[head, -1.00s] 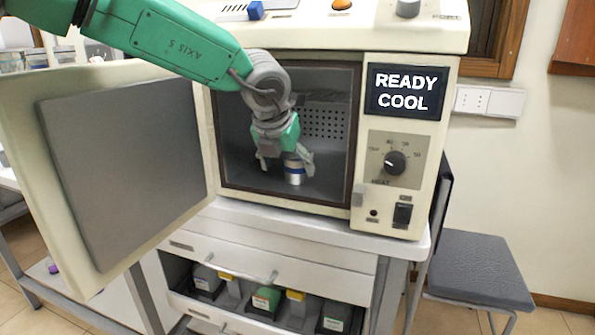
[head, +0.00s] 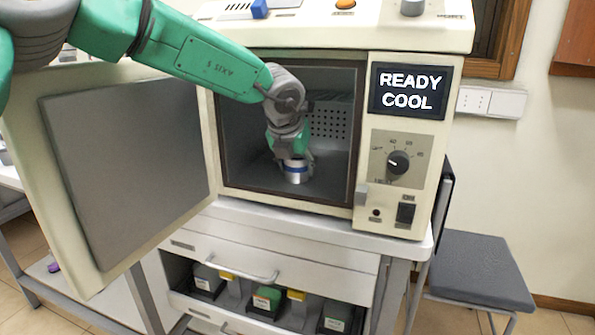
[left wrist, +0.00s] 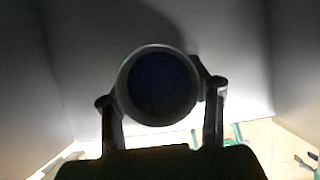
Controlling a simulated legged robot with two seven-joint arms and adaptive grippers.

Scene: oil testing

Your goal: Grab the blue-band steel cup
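The blue-band steel cup (head: 296,172) stands upright on the floor of the open oven chamber, its blue band just under my gripper. My left gripper (head: 292,158) reaches down over it from above. In the left wrist view the cup (left wrist: 157,86) shows from above as a pale round rim with a dark inside. The fingers of my left gripper (left wrist: 160,95) lie on both sides of the rim, close against it, and look shut on it. In the head view the fingers are partly hidden by the wrist and cup. My right gripper is not in view.
The oven door (head: 125,170) stands open at the left, under my arm. The chamber's side walls and front frame surround the gripper closely. The control panel (head: 397,150) is right of the opening, with a display reading "READY COOL". A stool (head: 470,268) stands at the right.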

